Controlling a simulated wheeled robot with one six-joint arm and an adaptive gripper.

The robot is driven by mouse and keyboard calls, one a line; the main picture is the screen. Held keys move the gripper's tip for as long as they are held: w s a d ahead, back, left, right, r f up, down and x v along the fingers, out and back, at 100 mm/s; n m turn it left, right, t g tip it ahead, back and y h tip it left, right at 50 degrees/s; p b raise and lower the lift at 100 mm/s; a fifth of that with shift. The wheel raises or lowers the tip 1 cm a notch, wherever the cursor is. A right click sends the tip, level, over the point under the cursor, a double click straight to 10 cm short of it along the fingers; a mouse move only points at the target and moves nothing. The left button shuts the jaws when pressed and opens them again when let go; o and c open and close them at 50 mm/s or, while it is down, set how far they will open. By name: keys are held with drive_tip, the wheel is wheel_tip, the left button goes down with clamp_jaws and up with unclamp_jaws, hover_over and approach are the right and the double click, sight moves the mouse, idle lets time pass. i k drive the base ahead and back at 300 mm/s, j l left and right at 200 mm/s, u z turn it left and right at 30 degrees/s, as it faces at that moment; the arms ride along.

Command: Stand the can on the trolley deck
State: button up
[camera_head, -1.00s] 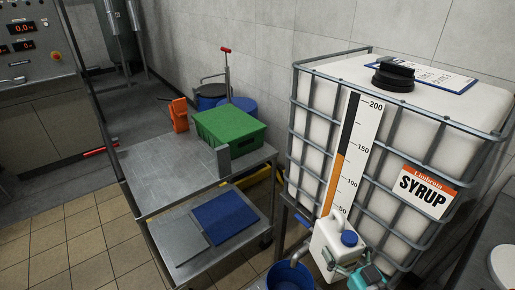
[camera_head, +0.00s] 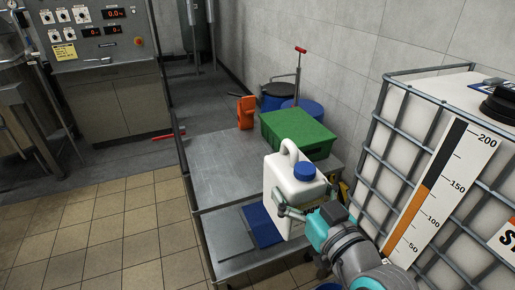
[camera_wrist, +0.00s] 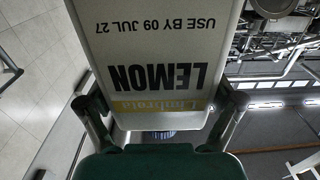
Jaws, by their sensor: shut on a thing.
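The can is a white jerrycan (camera_head: 296,204) with a blue cap and a top handle. It looks upright in the head view. My gripper (camera_head: 307,206) is shut on it, one finger on each side. In the wrist view the can's label (camera_wrist: 165,78) reads LEMON, upside down, between my gripper's fingers (camera_wrist: 161,103). The trolley deck (camera_head: 212,163) is a grey metal top behind and left of the can. The can covers its near right part, and the can's underside is hidden; it seems held in front of the deck edge.
A green crate (camera_head: 296,133) stands at the deck's back right and an orange object (camera_head: 246,112) at its back. The deck's left and middle are clear. A blue item (camera_head: 262,226) lies on the lower shelf. A caged syrup tank (camera_head: 420,170) stands close on the right.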

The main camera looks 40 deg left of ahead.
sight(226, 160)
drive_tip(key=i+j, duration=0.1)
drive_tip(key=j, duration=0.3)
drive_tip(key=i+j, duration=0.1)
drive_tip(key=j, duration=0.3)
drive_tip(key=i+j, duration=0.15)
drive_tip(key=j, duration=0.25)
drive_tip(key=i+j, duration=0.1)
drive_tip(key=j, duration=0.3)
drive_tip(key=i+j, duration=0.1)
drive_tip(key=j, duration=0.3)
drive_tip(key=i+j, duration=0.1)
drive_tip(key=j, duration=0.3)
